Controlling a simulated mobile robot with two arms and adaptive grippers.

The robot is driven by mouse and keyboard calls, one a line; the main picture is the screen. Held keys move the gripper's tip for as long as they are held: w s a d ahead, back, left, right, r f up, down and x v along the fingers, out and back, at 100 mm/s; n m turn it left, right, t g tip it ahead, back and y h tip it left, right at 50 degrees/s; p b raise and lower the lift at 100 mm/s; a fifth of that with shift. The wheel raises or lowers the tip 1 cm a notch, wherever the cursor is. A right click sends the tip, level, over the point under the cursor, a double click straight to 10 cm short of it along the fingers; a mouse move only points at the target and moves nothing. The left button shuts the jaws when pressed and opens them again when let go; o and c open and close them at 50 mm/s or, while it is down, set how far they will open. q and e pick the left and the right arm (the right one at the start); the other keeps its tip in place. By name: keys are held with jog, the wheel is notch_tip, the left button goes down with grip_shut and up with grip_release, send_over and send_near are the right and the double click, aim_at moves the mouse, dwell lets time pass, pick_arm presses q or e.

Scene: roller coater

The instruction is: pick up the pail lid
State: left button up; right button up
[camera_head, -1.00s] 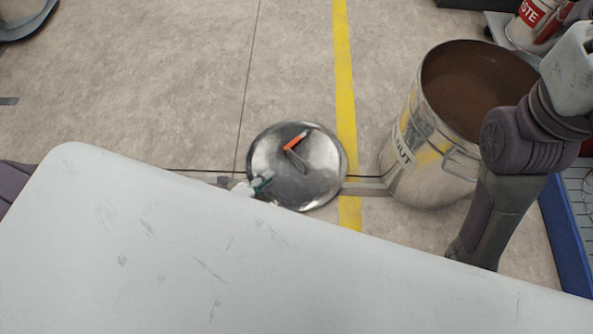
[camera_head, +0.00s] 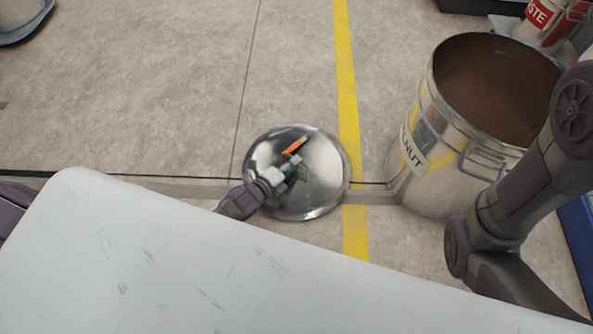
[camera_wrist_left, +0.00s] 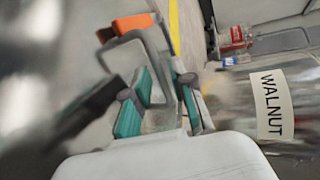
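The pail lid (camera_head: 325,178) is a round, shiny metal disc beyond the edge of the white surface. Its wire loop handle has an orange grip (camera_head: 295,146). My left gripper (camera_head: 286,174) is over the lid, close to the handle. In the left wrist view, the teal-padded fingers of this gripper (camera_wrist_left: 160,100) are apart. The handle's grey loop and orange grip (camera_wrist_left: 135,24) show just beyond and partly between them; I cannot tell whether they touch. The lid is blurred at left there. My right arm is at the right; its gripper is out of view.
A metal pail (camera_head: 425,165) labelled WALNUT, full of brown contents, stands right of the lid. A pale scratched surface (camera_head: 150,260) fills the near left. A yellow floor line (camera_head: 345,70) runs past the lid. Open floor lies beyond. Red-and-white containers (camera_head: 541,15) stand at the upper right.

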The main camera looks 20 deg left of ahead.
pick_arm(q)
jog(key=shift+w+d+f+b, duration=0.25)
jog(key=shift+w+f+b, duration=0.15)
jog(key=shift+w, duration=0.25)
jog(key=shift+w+d, duration=0.15)
jog(key=shift+w, duration=0.15)
grip_shut()
jog(key=shift+r, duration=0.1)
jog(key=shift+r, duration=0.1)
